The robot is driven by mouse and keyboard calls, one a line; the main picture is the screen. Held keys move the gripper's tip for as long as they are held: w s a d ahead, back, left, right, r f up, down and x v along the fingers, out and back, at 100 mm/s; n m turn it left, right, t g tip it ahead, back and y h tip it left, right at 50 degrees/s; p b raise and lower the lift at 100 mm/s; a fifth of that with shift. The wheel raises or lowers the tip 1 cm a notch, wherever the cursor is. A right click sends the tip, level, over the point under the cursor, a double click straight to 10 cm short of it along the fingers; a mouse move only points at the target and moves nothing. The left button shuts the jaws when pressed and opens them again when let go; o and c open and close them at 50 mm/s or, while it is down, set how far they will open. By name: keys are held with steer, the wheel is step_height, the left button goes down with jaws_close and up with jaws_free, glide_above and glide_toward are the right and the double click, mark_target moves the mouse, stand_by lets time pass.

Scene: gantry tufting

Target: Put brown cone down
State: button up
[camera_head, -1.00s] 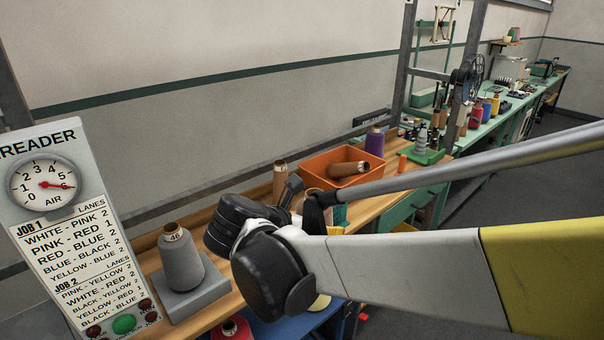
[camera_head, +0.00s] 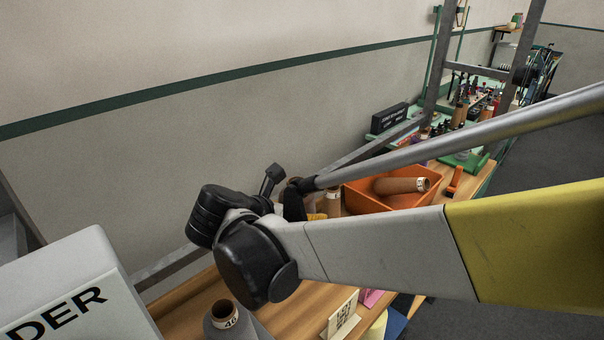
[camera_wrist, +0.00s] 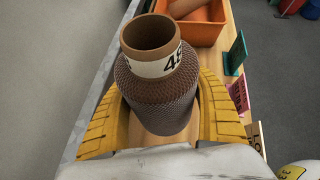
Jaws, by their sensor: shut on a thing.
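The brown cone (camera_wrist: 158,85) is upright between the yellow fingers of my gripper (camera_wrist: 165,92) in the wrist view. It has a hollow brown tube top, a white label and a mesh-like brown body. My gripper is shut on it, one finger on each side. Wooden bench top shows around it, but its base is hidden, so I cannot tell whether it touches the bench. In the head view my arm covers most of the gripper; brown tube ends (camera_head: 333,202) show just past my wrist.
An orange bin (camera_head: 437,199) with a brown cone (camera_head: 400,186) lying in it stands farther along the bench (camera_head: 290,322). A grey cone (camera_head: 226,320) stands at the near end. A cream card (camera_head: 342,318) and a pink card (camera_wrist: 238,94) line the bench's right edge.

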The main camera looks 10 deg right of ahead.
steer(key=f+b, duration=0.1)
steer(key=f, duration=0.3)
steer(key=f+b, duration=0.2)
steer(key=f, duration=0.3)
steer(key=shift+s+d, duration=0.15)
steer(key=shift+s, duration=0.05)
steer(key=shift+f, duration=0.1)
steer(key=shift+f, duration=0.15)
steer(key=o, duration=1.4)
steer(key=shift+r, duration=0.2)
steer(key=shift+s+r, duration=0.15)
steer(key=shift+r, duration=0.1)
steer(key=p+v, duration=0.3)
steer(key=v, duration=0.8)
steer(key=shift+s+a, duration=0.1)
steer(key=shift+a, duration=0.2)
